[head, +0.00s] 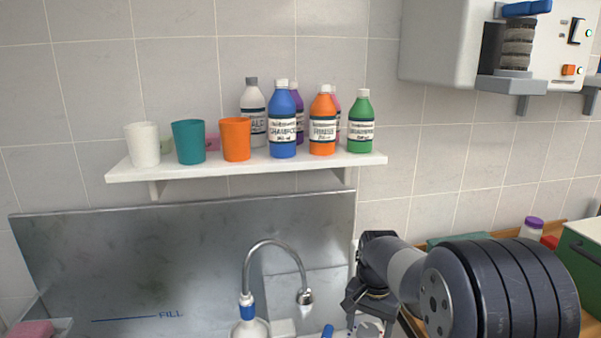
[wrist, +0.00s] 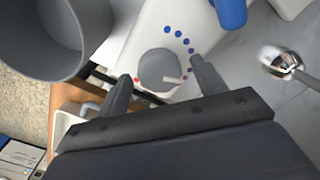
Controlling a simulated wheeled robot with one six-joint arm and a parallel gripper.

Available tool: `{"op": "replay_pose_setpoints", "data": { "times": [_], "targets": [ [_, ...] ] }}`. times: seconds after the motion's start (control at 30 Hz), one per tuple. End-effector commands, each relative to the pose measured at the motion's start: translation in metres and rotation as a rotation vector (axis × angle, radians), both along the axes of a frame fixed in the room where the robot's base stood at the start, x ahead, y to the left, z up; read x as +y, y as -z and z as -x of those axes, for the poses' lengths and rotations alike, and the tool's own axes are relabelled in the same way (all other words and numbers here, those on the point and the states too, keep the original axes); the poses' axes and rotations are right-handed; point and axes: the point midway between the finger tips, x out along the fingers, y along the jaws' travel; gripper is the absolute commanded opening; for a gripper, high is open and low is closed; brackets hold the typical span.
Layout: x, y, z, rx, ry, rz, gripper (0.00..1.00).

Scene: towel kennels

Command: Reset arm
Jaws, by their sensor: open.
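A round grey knob (wrist: 160,70) with a pale pointer lies beyond the fingertips, on a white panel with blue, purple and red dots. I cannot tell whether a finger touches the knob. In the head view my gripper (head: 366,312) is low, right of the faucet (head: 272,243), and my arm reaches in from the right. The knob's panel is mostly hidden there.
A white shelf (head: 220,176) on the wall holds cups and several bottles. A white machine (head: 440,45) hangs at upper right. A green box (head: 580,255) and a purple-lidded jar (head: 532,228) stand behind my arm. A grey cylinder (wrist: 60,40) is left of the gripper in the wrist view.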

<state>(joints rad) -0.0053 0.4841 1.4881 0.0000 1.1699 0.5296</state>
Motion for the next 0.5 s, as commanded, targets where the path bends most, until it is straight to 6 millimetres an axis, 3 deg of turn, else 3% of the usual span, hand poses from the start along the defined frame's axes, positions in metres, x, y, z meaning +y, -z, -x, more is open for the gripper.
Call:
{"op": "replay_pose_setpoints", "data": {
  "times": [0.5],
  "targets": [
    [0.0000,0.0010,-0.0001,-0.001,-0.412,0.000,0.66]
  ]
}}
